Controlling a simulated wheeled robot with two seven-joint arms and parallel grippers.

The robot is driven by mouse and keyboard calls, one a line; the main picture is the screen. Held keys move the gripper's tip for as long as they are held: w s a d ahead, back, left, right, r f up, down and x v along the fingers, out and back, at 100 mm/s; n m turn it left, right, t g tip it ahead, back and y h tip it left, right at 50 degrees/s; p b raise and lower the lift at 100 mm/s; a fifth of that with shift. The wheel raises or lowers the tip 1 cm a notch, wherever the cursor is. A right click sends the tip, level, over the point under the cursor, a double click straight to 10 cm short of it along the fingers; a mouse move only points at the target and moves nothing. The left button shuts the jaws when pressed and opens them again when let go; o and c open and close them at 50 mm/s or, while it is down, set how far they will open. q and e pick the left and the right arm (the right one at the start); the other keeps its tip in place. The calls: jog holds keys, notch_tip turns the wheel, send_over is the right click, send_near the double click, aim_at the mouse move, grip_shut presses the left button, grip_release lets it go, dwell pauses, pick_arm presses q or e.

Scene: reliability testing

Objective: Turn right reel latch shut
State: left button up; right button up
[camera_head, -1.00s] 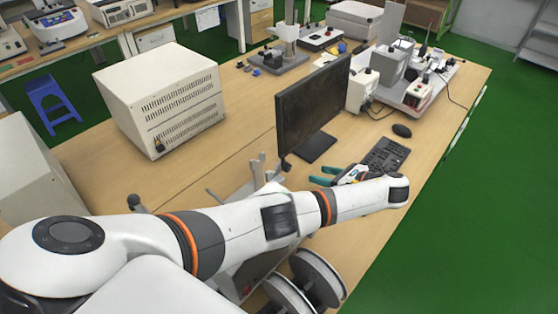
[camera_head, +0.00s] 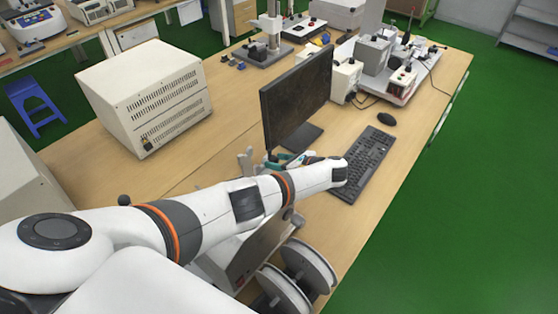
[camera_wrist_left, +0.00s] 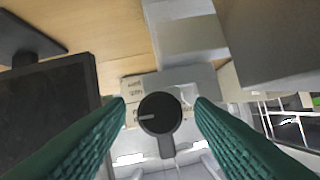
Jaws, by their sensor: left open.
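In the left wrist view, a round black knob with a short lever (camera_wrist_left: 160,114) shows between my fingers; it looks like a reel latch. The lever points down in the picture. My left gripper (camera_wrist_left: 160,101) is open, with one teal finger on each side of the knob, apart from it as far as I can tell. In the head view my left gripper (camera_head: 292,160) is partly hidden behind my own wrist, below the monitor. Two white reels (camera_head: 312,266) stand at the table's near side; their latches are not clear there. My right gripper is not in view.
The monitor (camera_head: 296,98) stands just behind my left gripper. A keyboard (camera_head: 366,160) and a mouse (camera_head: 387,119) lie to the right. A large beige box (camera_head: 146,94) stands at the left. The table's right edge strip is clear.

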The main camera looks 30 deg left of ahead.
pick_arm(q)
jog(key=shift+c, duration=0.2)
jog(key=c, duration=0.9)
jog(key=shift+s+r+n+t+p, duration=0.1)
jog(key=shift+r+n+t+p, duration=0.3)
jog(key=shift+p, duration=0.5)
jog(key=shift+c, duration=0.3)
jog(key=shift+f+n+t+p, duration=0.3)
jog(key=shift+f+n, duration=0.05)
jog(key=shift+n, duration=0.25)
jog(key=o, duration=1)
jog(key=shift+d, duration=0.15)
jog(key=b+v, duration=0.1)
jog(key=v, duration=1)
jog(key=shift+d+r, duration=0.3)
